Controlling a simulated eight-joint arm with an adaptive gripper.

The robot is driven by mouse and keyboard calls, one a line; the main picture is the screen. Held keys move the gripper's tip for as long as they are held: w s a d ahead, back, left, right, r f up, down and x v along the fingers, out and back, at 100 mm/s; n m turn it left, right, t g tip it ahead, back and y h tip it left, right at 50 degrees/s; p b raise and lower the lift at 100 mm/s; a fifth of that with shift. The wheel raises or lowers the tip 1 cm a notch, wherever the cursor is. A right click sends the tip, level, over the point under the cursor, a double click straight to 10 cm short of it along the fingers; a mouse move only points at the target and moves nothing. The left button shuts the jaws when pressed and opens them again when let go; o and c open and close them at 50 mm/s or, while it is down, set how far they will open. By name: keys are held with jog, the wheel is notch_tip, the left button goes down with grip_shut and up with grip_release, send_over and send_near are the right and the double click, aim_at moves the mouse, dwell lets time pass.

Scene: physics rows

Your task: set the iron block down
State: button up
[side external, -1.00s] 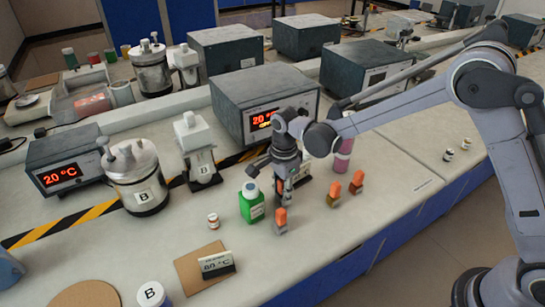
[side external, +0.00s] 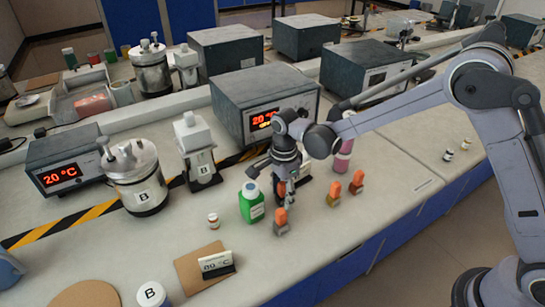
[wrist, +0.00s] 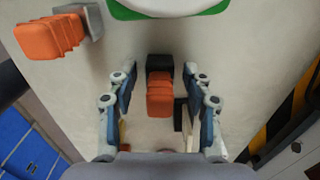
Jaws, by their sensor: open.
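A dark block with an orange ribbed top (wrist: 160,92) stands between the fingers of my gripper (wrist: 160,72) in the wrist view. I take it to be the iron block; no label on it is readable. A gap shows on each side of it, so my gripper is open around it. In the side view my gripper (side external: 284,197) points down at the bench top, just right of a green bottle (side external: 252,204). There the block is mostly hidden by the fingers, and its contact with the bench is hard to see.
A grey block with an orange top (side external: 281,221) stands close in front. Two more orange-topped blocks (side external: 334,194) (side external: 357,183) and a pink bottle (side external: 343,156) stand to the right. A heater box (side external: 262,103) is behind. The bench front right is clear.

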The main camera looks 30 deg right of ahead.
notch_tip(320, 180, up, 11)
jog(key=shift+s+d+r, duration=0.15)
jog(key=shift+r, duration=0.35)
jog(key=s+d+r+n+t, duration=0.3)
jog(key=s+d+r+n, duration=0.4)
jog(key=s+d+n, duration=0.2)
jog(key=s+d+f+n+t, duration=0.2)
jog(key=s+d+n+t, duration=0.2)
jog(key=s+n, duration=0.5)
jog(key=shift+s+d, duration=0.5)
jog(key=shift+d, duration=0.5)
